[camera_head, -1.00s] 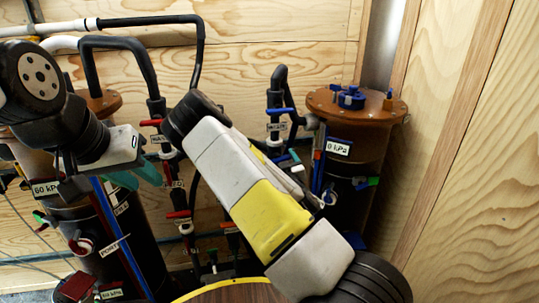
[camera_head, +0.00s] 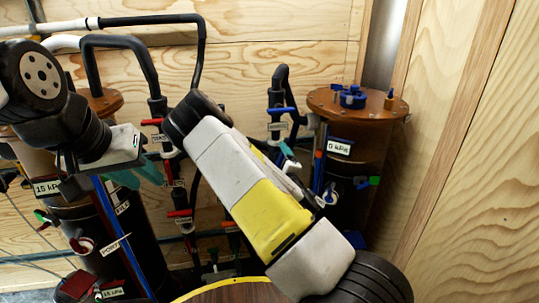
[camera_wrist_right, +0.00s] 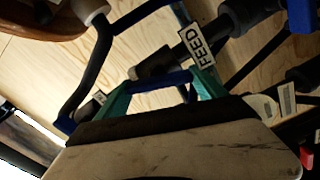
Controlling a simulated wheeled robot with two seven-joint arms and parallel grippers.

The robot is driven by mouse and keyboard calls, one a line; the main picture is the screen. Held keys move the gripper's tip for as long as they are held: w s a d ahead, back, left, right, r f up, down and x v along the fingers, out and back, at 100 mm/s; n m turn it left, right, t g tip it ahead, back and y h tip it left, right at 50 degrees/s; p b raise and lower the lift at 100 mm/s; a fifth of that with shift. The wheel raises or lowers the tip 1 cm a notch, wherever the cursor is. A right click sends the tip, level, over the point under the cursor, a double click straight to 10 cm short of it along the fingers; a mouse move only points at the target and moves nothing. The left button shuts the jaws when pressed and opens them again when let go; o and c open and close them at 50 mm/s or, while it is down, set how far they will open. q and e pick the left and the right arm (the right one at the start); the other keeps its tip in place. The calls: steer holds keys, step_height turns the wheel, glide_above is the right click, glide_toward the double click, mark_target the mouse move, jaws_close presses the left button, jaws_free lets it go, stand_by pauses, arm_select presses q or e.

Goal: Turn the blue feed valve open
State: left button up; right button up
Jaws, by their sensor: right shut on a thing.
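The blue feed valve handle (camera_wrist_right: 158,83) lies between the teal fingers of my right gripper (camera_wrist_right: 160,92) in the right wrist view, beside a black pipe and a white FEED label (camera_wrist_right: 197,47). My right gripper is shut on the handle.
The left vessel (camera_head: 130,255) has a 15 kPa display (camera_head: 47,187). The right vessel (camera_head: 350,210) has a brown lid and a 0 kPa display (camera_head: 339,147). Red-handled valves (camera_head: 180,213) and black pipes crowd the middle. A wooden wall (camera_head: 480,180) closes the right side.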

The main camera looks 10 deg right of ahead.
steer(key=shift+f+n, duration=0.2)
steer(key=shift+n, duration=2)
steer(key=o, duration=1.3)
